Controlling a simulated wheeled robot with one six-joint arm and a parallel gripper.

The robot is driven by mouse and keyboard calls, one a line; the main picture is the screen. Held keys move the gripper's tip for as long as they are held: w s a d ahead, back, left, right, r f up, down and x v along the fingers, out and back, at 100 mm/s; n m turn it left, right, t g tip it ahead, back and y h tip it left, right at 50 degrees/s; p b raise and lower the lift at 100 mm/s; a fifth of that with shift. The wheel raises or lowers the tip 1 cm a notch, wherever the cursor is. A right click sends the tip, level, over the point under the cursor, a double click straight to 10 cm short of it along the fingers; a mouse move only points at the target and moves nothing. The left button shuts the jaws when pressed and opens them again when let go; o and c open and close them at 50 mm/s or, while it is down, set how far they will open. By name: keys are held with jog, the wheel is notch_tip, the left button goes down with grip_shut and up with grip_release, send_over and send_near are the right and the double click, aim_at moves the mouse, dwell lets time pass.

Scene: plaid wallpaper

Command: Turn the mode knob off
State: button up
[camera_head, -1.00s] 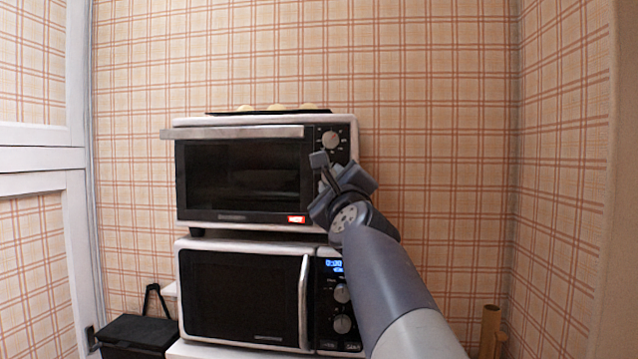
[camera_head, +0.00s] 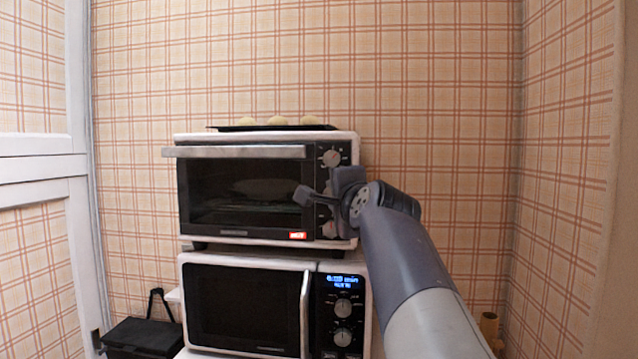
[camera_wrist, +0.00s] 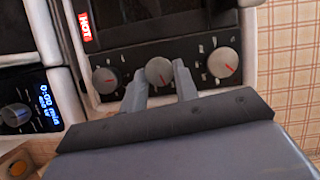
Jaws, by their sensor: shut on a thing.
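The toaster oven (camera_head: 345,150) has three knobs in a column on its right panel. In the wrist view the middle knob (camera_wrist: 160,71) sits between the two fingers of my gripper (camera_wrist: 158,76). My gripper is shut on this knob, whose red mark points down and slightly right in that view. The top knob (camera_head: 331,158) is clear of my gripper and shows at right in the wrist view (camera_wrist: 223,62). The bottom knob (camera_wrist: 105,80) is also free. In the head view my gripper (camera_head: 322,193) covers most of the middle knob. The knob labels are too small to read.
A microwave (camera_head: 292,260) with a lit blue display stands under the oven. The oven door handle (camera_head: 235,151) sticks out left of the knobs. A black box (camera_head: 140,335) stands at lower left.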

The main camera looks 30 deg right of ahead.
jog(key=shift+w+a+r+n+g+h+p, duration=0.1)
jog(key=shift+n+g+h+p, duration=0.6)
jog(key=shift+n+p, duration=0.95)
jog(key=shift+w+a+r+n+g+h+p, duration=0.15)
jog(key=shift+n+g+h+p, duration=0.15)
jog(key=shift+n+g+p, duration=1.25)
jog(key=shift+s+a+r+n+g+h+p, duration=0.1)
jog(key=shift+n+g+h+p, duration=0.4)
jog(key=shift+n+p, duration=1.15)
jog(key=shift+n+b, duration=0.55)
jog(key=shift+n, duration=0.1)
jog(key=o, duration=1)
jog(key=shift+c, duration=0.2)
jog(key=b+v, duration=0.2)
jog(key=v, duration=0.8)
jog(key=shift+s+a, duration=0.25)
jog(key=shift+s, duration=0.05)
